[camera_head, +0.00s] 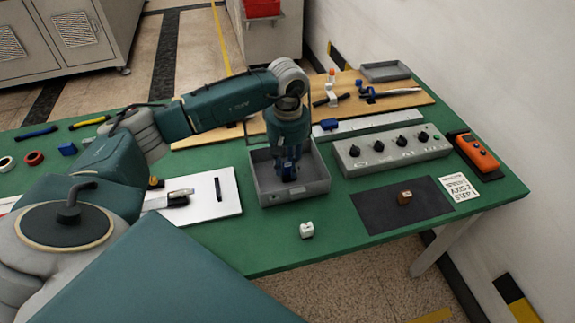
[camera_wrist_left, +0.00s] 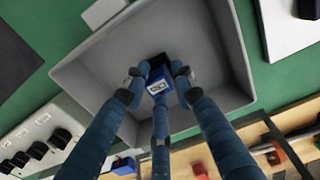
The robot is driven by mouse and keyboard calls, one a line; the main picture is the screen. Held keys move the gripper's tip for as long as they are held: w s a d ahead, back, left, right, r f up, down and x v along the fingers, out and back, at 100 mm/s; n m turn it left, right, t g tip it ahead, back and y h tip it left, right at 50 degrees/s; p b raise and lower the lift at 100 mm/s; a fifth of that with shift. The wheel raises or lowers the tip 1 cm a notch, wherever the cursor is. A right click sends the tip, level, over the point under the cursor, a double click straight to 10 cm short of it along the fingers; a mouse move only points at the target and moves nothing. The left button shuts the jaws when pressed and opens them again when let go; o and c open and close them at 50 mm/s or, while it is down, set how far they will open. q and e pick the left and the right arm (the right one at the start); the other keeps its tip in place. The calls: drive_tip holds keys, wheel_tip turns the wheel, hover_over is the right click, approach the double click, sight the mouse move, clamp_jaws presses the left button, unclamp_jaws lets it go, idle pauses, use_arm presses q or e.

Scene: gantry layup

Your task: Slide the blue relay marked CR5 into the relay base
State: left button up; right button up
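The blue relay (camera_wrist_left: 158,86) has a black end and a white label, too small to read surely. It is inside the grey tray (camera_head: 265,194), between the fingertips of my left gripper (camera_wrist_left: 159,78). The fingertips seem to press on both its sides, and a third finger reaches it from below in the wrist view. In the head view the left gripper (camera_head: 289,173) points down into the tray and mostly hides the relay. I cannot tell surely which part is the relay base; a small blue part (camera_head: 329,124) sits on a pale strip behind the tray. My right gripper is not in view.
A grey box with black knobs (camera_head: 391,150) stands right of the tray. A black mat (camera_head: 375,215) bears a brown block (camera_head: 405,197). A white block (camera_head: 307,230) lies in front. A white board (camera_head: 225,203) is at left, and an orange meter (camera_head: 478,153) at right.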

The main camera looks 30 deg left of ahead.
sight(288, 164)
use_arm(q)
drive_tip(key=shift+o, duration=0.8)
drive_tip(key=shift+f, duration=0.15)
wheel_tip(288, 164, up, 12)
